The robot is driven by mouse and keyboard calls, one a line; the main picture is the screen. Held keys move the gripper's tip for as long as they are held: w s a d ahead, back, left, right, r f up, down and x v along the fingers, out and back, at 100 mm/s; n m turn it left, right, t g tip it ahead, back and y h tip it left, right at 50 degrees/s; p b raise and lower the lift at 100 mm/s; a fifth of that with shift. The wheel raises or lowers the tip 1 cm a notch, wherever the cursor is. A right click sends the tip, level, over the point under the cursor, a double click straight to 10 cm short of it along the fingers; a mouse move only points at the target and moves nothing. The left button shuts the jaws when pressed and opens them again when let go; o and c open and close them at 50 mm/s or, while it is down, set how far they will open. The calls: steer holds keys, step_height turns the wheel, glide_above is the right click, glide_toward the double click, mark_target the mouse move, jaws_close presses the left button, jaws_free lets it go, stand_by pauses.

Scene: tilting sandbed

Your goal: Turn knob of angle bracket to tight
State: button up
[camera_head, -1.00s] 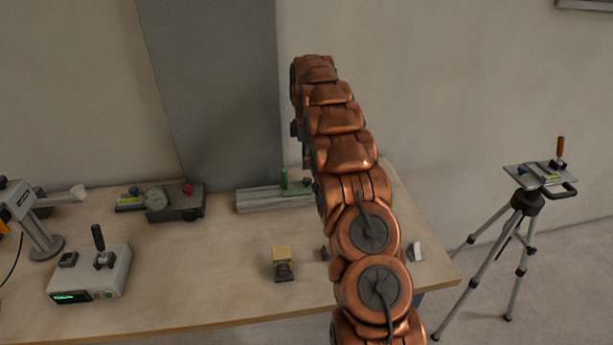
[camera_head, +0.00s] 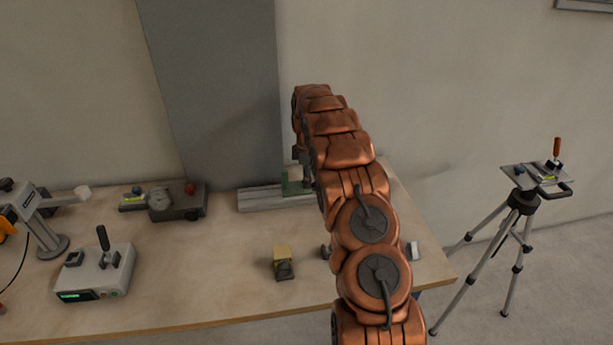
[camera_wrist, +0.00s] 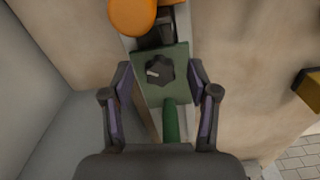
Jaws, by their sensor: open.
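The angle bracket shows in the wrist view as a green plate (camera_wrist: 177,90) with a round black knob (camera_wrist: 160,71) that bears a white mark. A green bar (camera_wrist: 171,121) runs from the plate toward my gripper. In the head view the green bracket (camera_head: 293,183) is partly hidden behind my arm. My gripper (camera_wrist: 160,74) is open and empty, with its fingers on either side of the plate and the knob between them in the picture. I cannot tell the height gap. My gripper is hidden in the head view.
The grey rail (camera_head: 262,199) lies at the table's back. A yellow-topped block (camera_head: 282,254) stands in front, also at the wrist view's right edge (camera_wrist: 308,88). A control box (camera_head: 96,274) and a dial device (camera_head: 177,203) stand left. A tripod (camera_head: 518,205) stands right. An orange shape (camera_wrist: 132,15) is near the knob.

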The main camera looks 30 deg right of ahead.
steer(key=shift+c, duration=0.4)
jaws_close()
steer(key=shift+f+b, duration=0.1)
steer(key=shift+b, duration=0.35)
steer(key=shift+f+m+b, duration=0.1)
steer(key=shift+m+b, duration=0.9)
steer(key=shift+b, duration=0.15)
steer(key=m+b, duration=0.3)
steer(key=shift+w+m, duration=0.1)
steer(key=shift+m, duration=0.2)
steer(key=m+b, duration=0.3)
steer(key=m, duration=0.1)
steer(key=shift+r+m+b, duration=0.15)
steer(key=shift+m+b, duration=0.15)
steer(key=shift+m, duration=0.7)
steer(key=shift+r+m+b, duration=0.15)
steer(key=shift+m+b, duration=0.15)
steer(key=shift+m, duration=0.7)
